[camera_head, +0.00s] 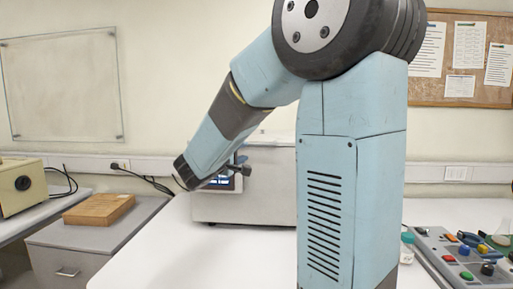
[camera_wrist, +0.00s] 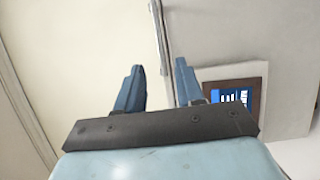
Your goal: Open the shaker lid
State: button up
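The shaker (camera_head: 245,207) is a grey box on the white table, partly hidden behind my arm. Its pale top, which looks like the lid (camera_head: 272,138), appears shut. A small blue display is on its front left. My gripper (camera_head: 240,165) is at the shaker's front, beside the display; its fingers are small and dark there. In the wrist view my gripper (camera_wrist: 159,68) has two blue fingers spread apart with nothing between them. The shaker's grey body (camera_wrist: 225,35) and display (camera_wrist: 237,98) lie right of the fingers. Whether a finger touches the shaker cannot be told.
The white table (camera_head: 180,250) is clear left of the shaker. A control box (camera_head: 465,262) with coloured knobs and a small clear bottle (camera_head: 407,243) stand at right. A wooden block (camera_head: 99,209) lies on a grey cabinet at left, near a beige instrument (camera_head: 18,188).

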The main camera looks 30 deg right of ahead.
aim_at(258, 145)
jog(key=x, duration=1)
jog(key=shift+w+d, duration=0.2)
jog(key=shift+d, duration=0.1)
jog(key=shift+c, duration=0.2)
jog(key=shift+s, duration=0.1)
grip_shut()
dwell(0.8)
